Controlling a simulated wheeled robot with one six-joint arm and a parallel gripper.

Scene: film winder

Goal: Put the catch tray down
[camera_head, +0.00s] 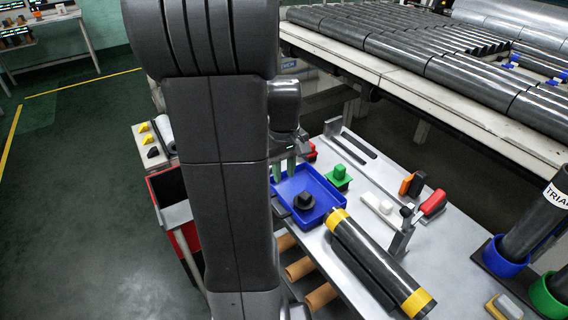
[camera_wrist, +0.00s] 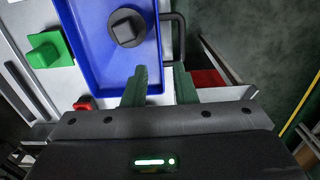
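The catch tray, a blue shallow tray (camera_head: 323,205), appears to rest on the grey workbench, with a black knobbed piece (camera_head: 304,201) inside it. In the wrist view the tray (camera_wrist: 88,42) has a dark handle (camera_wrist: 182,38) on its right side, and the black piece (camera_wrist: 127,28) shows too. My gripper (camera_wrist: 161,76) has two green fingers apart, with a visible gap between them, beside the handle's near end at the tray's edge. In the head view my gripper (camera_head: 284,169) is at the tray's far left corner; my arm hides part of that side.
A green block (camera_head: 339,177) stands close behind the tray. A black roll with yellow ends (camera_head: 380,262) lies right at the tray's front. A stand with a red-handled lever (camera_head: 432,203) is further right. A red bin (camera_head: 169,190) is left of the bench.

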